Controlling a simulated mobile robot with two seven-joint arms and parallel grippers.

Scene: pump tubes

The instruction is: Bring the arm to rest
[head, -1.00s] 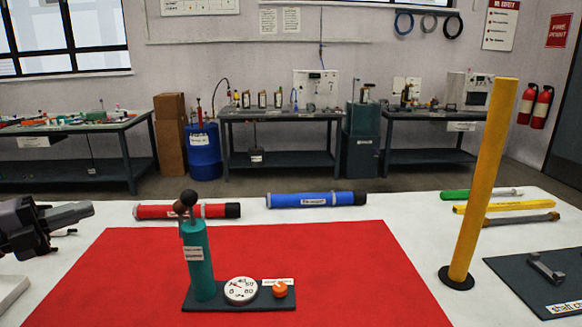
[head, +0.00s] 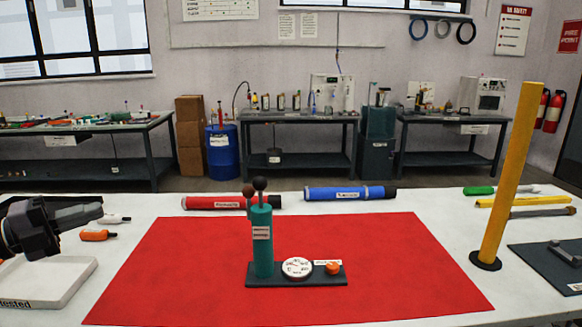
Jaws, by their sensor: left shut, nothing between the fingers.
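My left gripper (head: 84,214) is at the left edge in the head view, shut and empty, pointing right. It is above the left side of the white table (head: 130,265), close to a white tray (head: 50,285) and apart from the pump. My right gripper is not in view. A teal hand pump (head: 262,240) with dark and brown knobs stands upright on a dark base with a round white gauge (head: 297,268) and an orange knob (head: 332,268). The base rests on a red mat (head: 400,260).
A red tube (head: 215,203) and a blue tube (head: 345,193) lie behind the mat. A yellow post (head: 508,175) stands at the right, near a dark mat (head: 540,257). Small orange (head: 95,235) and white (head: 115,218) items lie by my left gripper. The red mat's left part is clear.

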